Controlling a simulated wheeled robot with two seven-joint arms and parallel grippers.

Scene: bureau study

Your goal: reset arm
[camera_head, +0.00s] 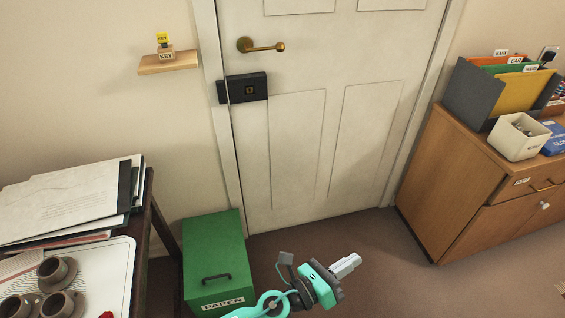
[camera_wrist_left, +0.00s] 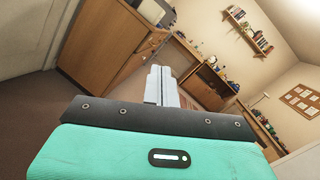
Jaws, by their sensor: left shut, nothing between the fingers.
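My left gripper (camera_head: 346,266) shows at the bottom centre of the head view, its pale fingers together and empty. It is held in the air in front of the door, above the brown floor. In the left wrist view the closed fingers (camera_wrist_left: 161,85) point out toward the wooden cabinet and the shelves of the room. My right gripper is in neither view.
A white door (camera_head: 300,140) with a brass handle (camera_head: 262,46) is shut ahead. A green paper box (camera_head: 214,255) stands left of my gripper. A table with a tray (camera_head: 118,270) and cups is at left. A wooden cabinet (camera_head: 440,190) with folders stands right. Floor between is clear.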

